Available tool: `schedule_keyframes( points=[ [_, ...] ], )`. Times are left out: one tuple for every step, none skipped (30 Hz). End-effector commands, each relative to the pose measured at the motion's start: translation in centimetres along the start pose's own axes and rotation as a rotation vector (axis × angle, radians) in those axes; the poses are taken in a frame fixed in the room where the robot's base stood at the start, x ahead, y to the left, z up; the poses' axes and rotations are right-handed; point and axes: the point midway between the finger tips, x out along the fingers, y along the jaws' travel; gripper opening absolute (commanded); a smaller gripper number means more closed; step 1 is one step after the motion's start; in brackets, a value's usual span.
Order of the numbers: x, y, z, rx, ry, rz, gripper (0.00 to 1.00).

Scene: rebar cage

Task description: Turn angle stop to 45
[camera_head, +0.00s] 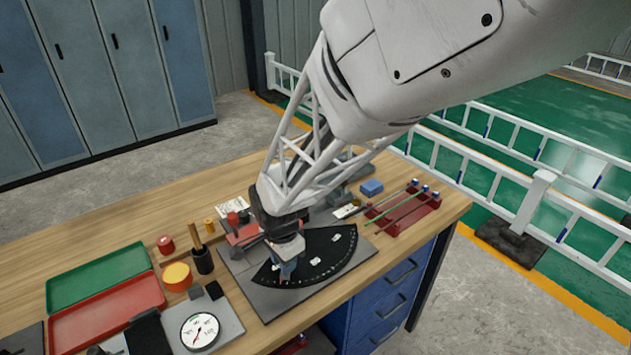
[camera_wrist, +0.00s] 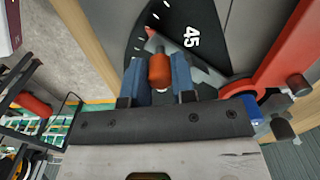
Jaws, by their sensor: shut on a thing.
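The black angle scale (camera_head: 318,262) is a fan-shaped plate with white marks on a grey base plate (camera_head: 262,300) on the bench. In the wrist view, its number 45 (camera_wrist: 190,37) shows just right of and beyond my gripper. My gripper (camera_head: 287,267) is over the scale's near left part. In the wrist view, its blue fingers (camera_wrist: 160,75) are shut on the orange knob (camera_wrist: 159,71) of the angle stop. The stop's grey pointer arm (camera_wrist: 195,66) runs from near the knob to the right. The exact angle cannot be read.
A red part (camera_wrist: 285,65) lies right of the fingers in the wrist view.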

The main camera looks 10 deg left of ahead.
Motion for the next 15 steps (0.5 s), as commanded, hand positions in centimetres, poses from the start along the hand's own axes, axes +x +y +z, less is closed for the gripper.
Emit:
schedule_keyframes(
  points=[
    [0.1, 0.03, -0.01, 0.0, 0.0, 0.001, 0.0],
    [0.1, 0.03, -0.01, 0.0, 0.0, 0.001, 0.0],
    [0.1, 0.04, -0.01, -0.001, 0.0, 0.001, 0.26],
    [0.1, 0.04, -0.02, -0.001, 0.0, 0.001, 0.31],
    [0.1, 0.04, -0.02, -0.001, 0.0, 0.001, 0.35],
    [0.09, 0.03, -0.02, -0.001, 0.0, 0.001, 0.41],
    [0.08, 0.03, -0.02, -0.001, 0.0, 0.001, 0.46],
    [0.07, 0.03, -0.02, -0.001, 0.0, 0.001, 0.5],
    [0.07, 0.03, -0.02, -0.001, 0.0, 0.001, 0.5],
    [0.06, 0.03, -0.02, -0.001, 0.0, 0.001, 0.5],
    [0.05, 0.02, -0.02, -0.001, 0.0, 0.001, 0.5],
    [0.05, 0.02, -0.02, -0.001, 0.0, 0.001, 0.5],
    [0.05, 0.02, -0.02, -0.001, 0.0, 0.001, 0.5],
    [0.04, 0.02, -0.02, -0.001, 0.0, 0.001, 0.5],
    [0.03, 0.02, -0.02, -0.001, 0.0, 0.0, 0.5]
  ],
)
